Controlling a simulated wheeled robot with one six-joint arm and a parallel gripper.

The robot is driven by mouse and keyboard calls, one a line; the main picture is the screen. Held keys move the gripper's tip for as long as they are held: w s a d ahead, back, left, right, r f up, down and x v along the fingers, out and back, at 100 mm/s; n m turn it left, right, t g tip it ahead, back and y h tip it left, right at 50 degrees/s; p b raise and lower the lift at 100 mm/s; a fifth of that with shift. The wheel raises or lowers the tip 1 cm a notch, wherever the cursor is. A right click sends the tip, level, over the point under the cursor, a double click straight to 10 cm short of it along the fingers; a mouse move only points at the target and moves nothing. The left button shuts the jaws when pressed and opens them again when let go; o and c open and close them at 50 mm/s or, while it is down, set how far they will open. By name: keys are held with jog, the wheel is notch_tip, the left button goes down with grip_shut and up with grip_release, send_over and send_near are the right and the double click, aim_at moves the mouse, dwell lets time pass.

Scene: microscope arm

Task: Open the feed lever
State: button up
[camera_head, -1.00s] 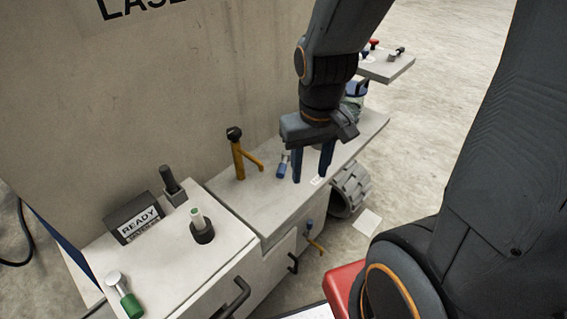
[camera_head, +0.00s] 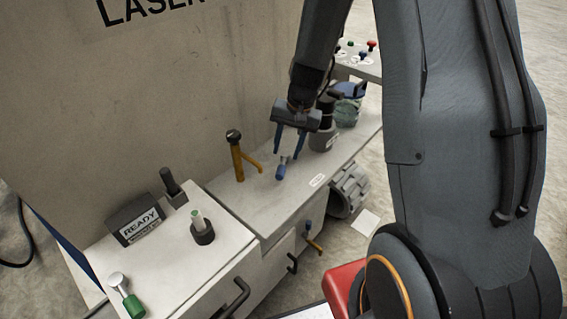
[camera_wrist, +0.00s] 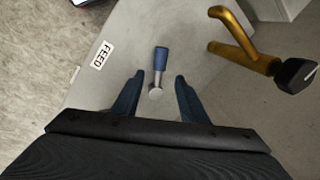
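The feed lever (camera_head: 281,170) has a blue grip and stands on the grey bench top beside a small white label. In the wrist view, the lever (camera_wrist: 160,60) has its blue grip pointing away from me and its metal end (camera_wrist: 155,92) between my fingers. The label (camera_wrist: 102,55) reads FEED and lies to its left. My gripper (camera_head: 288,155) is open and empty, its blue fingers pointing down at the lever. In the wrist view, my gripper (camera_wrist: 159,78) has one finger on each side of the lever, with gaps; contact is not visible.
A yellow bent pipe with a black knob (camera_head: 237,155) stands left of the lever, and is close on the right in the wrist view (camera_wrist: 240,50). A dark cylinder (camera_head: 325,128) stands behind. The READY box (camera_head: 137,220) and green-handled lever (camera_head: 128,298) are at the left.

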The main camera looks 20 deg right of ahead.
aim_at(282, 166)
jog(key=shift+w+a+f+p, duration=0.1)
jog(key=shift+a+f+p, duration=0.1)
jog(key=shift+f, duration=0.95)
jog(key=shift+w+a+f+p, duration=0.1)
jog(key=shift+a+f, duration=0.05)
jog(key=shift+f, duration=0.95)
jog(key=shift+w+a+f+p, duration=0.1)
jog(key=shift+a+f, duration=0.1)
jog(key=shift+f, duration=0.95)
jog(key=shift+c, duration=0.4)
grip_shut()
